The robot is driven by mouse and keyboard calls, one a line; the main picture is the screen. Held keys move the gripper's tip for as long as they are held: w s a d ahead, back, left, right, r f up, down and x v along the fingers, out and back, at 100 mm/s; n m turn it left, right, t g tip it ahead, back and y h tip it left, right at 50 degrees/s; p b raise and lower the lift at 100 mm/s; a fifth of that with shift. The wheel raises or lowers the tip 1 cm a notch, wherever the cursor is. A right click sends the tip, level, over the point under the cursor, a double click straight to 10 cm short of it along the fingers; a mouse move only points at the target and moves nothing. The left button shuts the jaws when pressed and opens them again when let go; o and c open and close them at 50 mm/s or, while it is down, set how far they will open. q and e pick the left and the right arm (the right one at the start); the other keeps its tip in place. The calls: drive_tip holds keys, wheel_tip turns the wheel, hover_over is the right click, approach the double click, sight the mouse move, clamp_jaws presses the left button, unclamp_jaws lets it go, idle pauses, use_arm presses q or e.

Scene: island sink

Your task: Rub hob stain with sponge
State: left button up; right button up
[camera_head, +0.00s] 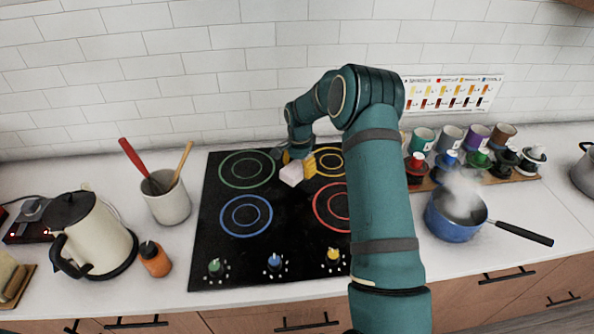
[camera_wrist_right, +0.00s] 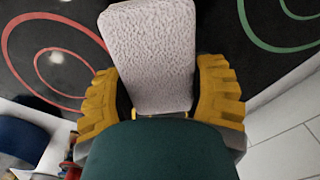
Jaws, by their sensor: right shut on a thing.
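A pale pinkish-white sponge (camera_head: 291,174) is held by my right gripper (camera_head: 297,161) over the middle of the black hob (camera_head: 283,250). In the right wrist view, the sponge (camera_wrist_right: 150,55) sits between the two yellow fingers of the right gripper (camera_wrist_right: 162,90), which is shut on it. It is among the hob's coloured rings, near the green and yellow ones. I cannot tell whether the sponge touches the glass. No stain is clearly visible; my right arm hides part of the hob's right side. My left gripper is not in view.
A cream kettle (camera_head: 92,232), an orange bottle (camera_head: 155,259) and a utensil crock (camera_head: 167,200) stand left of the hob. A steaming blue pan (camera_head: 453,222) and several cups (camera_head: 450,138) stand right. The tiled wall (camera_head: 230,65) rises behind.

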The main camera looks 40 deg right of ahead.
drive_tip(key=shift+a+r+p, duration=0.1)
drive_tip(key=shift+r+p, duration=0.4)
drive_tip(key=shift+r, duration=0.7)
